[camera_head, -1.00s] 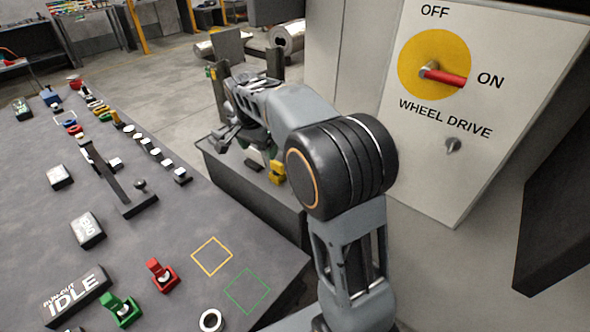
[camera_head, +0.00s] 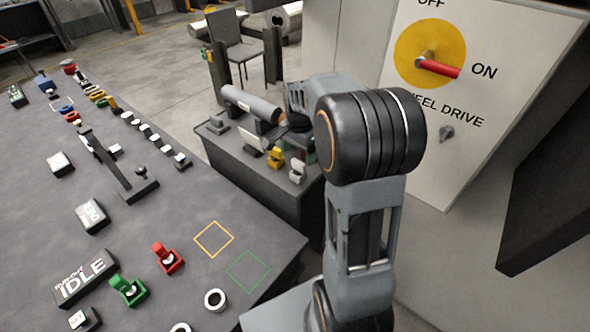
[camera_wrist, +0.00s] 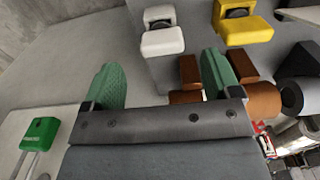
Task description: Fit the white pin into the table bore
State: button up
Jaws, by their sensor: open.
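The white piece (camera_head: 298,170), which I take to be the white pin, stands on the low grey side bench, right of a yellow one of like shape. It also shows at the top of the wrist view (camera_wrist: 162,40), with a dark round part in it. My gripper (camera_wrist: 160,82) is open and empty, its green fingertips wide apart. The white piece appears beyond the gap between them, apart from both.
The yellow piece (camera_head: 275,157) stands close by the white one. A grey cylinder (camera_head: 250,104) lies behind them on the side bench (camera_head: 250,190). Brown blocks (camera_wrist: 238,66) show near the right finger. A wheel-drive panel (camera_head: 480,90) rises at right.

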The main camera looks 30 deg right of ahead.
aim_at(299, 162)
jog(key=shift+d+f, duration=0.1)
jog(key=shift+f, duration=2.65)
jog(key=shift+c, duration=0.3)
jog(key=c, duration=1)
jog(key=shift+r, duration=0.15)
